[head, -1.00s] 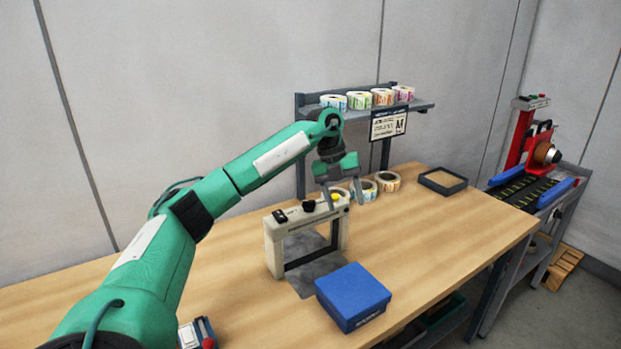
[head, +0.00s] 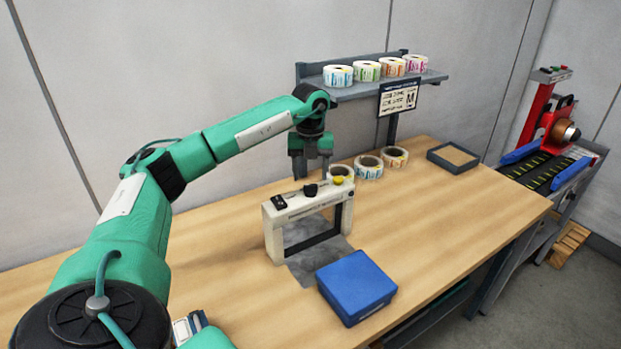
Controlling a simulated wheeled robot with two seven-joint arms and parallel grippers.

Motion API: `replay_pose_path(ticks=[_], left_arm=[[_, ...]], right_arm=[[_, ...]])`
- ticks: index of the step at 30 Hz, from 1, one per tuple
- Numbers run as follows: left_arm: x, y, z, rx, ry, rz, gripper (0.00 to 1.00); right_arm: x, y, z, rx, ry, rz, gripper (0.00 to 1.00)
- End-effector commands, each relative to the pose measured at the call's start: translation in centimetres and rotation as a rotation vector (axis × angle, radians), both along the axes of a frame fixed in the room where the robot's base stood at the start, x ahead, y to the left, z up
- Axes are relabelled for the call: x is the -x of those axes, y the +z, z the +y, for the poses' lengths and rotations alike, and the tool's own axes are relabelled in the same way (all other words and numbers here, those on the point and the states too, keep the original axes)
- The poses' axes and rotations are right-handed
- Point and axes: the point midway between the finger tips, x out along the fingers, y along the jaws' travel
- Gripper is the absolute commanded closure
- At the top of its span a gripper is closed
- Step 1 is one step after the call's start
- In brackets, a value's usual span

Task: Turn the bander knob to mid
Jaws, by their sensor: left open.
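The bander (head: 272,232) is a cream arch-shaped frame standing on a grey plate on the wooden table. On its top bar sit a black switch block (head: 279,202), a black knob (head: 311,190) near the middle and a yellow button (head: 338,180) at the right end. I cannot tell which way the knob points. My left gripper (head: 311,175) points down, open, with its fingers just behind and above the bander's top bar, close to the black knob. I cannot tell whether it touches the knob. My right gripper is not in view.
A blue box (head: 356,287) sits in front of the bander. Label rolls (head: 369,167) lie behind it, under a shelf (head: 433,77) holding several more. A dark tray (head: 453,158) is at the back right. A red machine (head: 541,122) stands beyond the table. The table's right part is clear.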

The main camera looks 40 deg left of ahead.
Motion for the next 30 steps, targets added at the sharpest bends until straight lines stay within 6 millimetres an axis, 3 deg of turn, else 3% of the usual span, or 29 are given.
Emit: replay_pose_path(ticks=[7,18,25,30], left_arm=[[0.0,-3.0,0.0,0.0,-0.001,0.001,0.42],[0.0,-3.6,0.0,0.001,-0.001,-0.001,0.42],[0.0,-3.6,0.0,0.001,-0.001,-0.001,0.87],[0.0,-3.6,0.0,0.001,-0.006,-0.001,0.86]], right_arm=[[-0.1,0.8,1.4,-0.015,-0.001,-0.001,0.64],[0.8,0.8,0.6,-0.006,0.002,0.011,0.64],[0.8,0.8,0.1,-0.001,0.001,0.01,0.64],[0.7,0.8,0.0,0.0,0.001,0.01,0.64]])
